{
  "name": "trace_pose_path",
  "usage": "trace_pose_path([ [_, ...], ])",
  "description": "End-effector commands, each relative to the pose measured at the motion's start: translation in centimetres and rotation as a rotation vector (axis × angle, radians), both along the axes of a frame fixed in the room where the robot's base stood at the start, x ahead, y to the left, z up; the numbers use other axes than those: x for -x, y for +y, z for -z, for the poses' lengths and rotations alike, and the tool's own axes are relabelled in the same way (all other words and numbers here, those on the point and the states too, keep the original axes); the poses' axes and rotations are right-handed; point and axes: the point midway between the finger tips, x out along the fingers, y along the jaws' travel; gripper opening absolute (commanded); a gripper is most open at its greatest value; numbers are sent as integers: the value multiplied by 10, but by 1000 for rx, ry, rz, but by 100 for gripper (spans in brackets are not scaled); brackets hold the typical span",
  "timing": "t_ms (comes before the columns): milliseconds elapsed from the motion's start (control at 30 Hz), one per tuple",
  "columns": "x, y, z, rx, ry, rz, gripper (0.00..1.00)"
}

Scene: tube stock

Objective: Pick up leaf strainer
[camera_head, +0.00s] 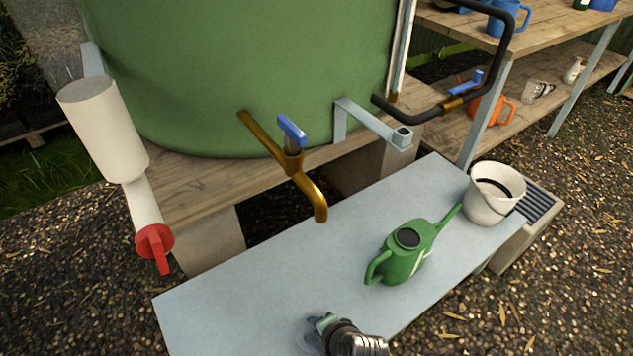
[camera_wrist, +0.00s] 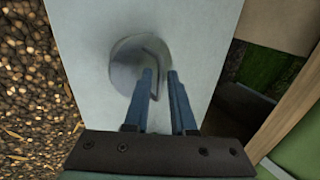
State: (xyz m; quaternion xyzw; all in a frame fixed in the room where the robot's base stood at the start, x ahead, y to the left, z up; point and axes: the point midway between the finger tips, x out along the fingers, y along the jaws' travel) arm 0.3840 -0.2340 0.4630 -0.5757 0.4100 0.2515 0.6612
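The leaf strainer (camera_wrist: 126,66) is a round, shallow grey disc on the pale bench top in the wrist view, with a thin bent handle. In the head view, its pale rim (camera_head: 304,335) shows at the bottom, partly hidden by my gripper (camera_head: 324,322). In the wrist view, my gripper (camera_wrist: 160,73) has two blue fingers set apart with a gap. The fingertips overlap the right side of the strainer, and the thin handle shows in the gap between them. I cannot tell how high the fingers are above it.
A green watering can (camera_head: 405,256) stands on the pale bench (camera_head: 240,285), with a white bucket (camera_head: 494,192) at its far right end. A brass tap (camera_head: 307,186) overhangs the bench. A white downpipe piece (camera_head: 112,135) with a red valve is at left. The bench's left part is clear.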

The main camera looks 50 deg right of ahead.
Motion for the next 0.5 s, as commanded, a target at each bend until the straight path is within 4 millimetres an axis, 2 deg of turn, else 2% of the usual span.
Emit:
trace_pose_path([
  [33, -3, -2, 8, 1, 0, 1, 24],
  [100, -6, -2, 10, 1, 0, 0, 24],
  [333, -6, -2, 10, 1, 0, 0, 24],
  [367, -6, -2, 10, 1, 0, 0, 22],
  [500, -6, -2, 10, 1, 0, 0, 0],
])
